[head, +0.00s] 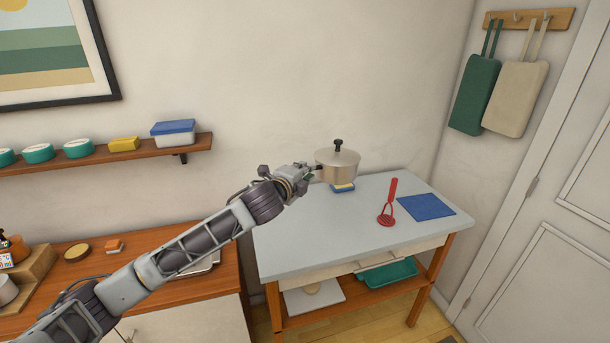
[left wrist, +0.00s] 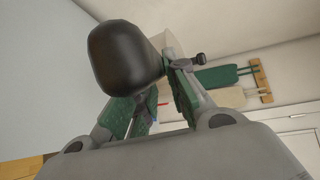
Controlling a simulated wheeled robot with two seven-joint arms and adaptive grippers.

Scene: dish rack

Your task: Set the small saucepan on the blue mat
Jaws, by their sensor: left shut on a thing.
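The small saucepan (head: 338,167) is metallic, with a lid and a black knob, and looks upright near the table's back edge. My left gripper (head: 309,173) is shut on its black handle, at the pan's left side. In the left wrist view the handle (left wrist: 125,58) looms large by the green finger pads (left wrist: 153,105), with part of the pan (left wrist: 171,46) behind it. The blue mat (head: 427,207) lies flat and bare on the table's right side, apart from the pan. My right gripper is in neither view.
A blue and yellow item (head: 343,188), perhaps a sponge, shows just below the pan on the grey table (head: 300,230). A red masher (head: 388,210) stands between the pan and the mat. The table's front left is clear. A wall shelf (head: 100,155) is at left.

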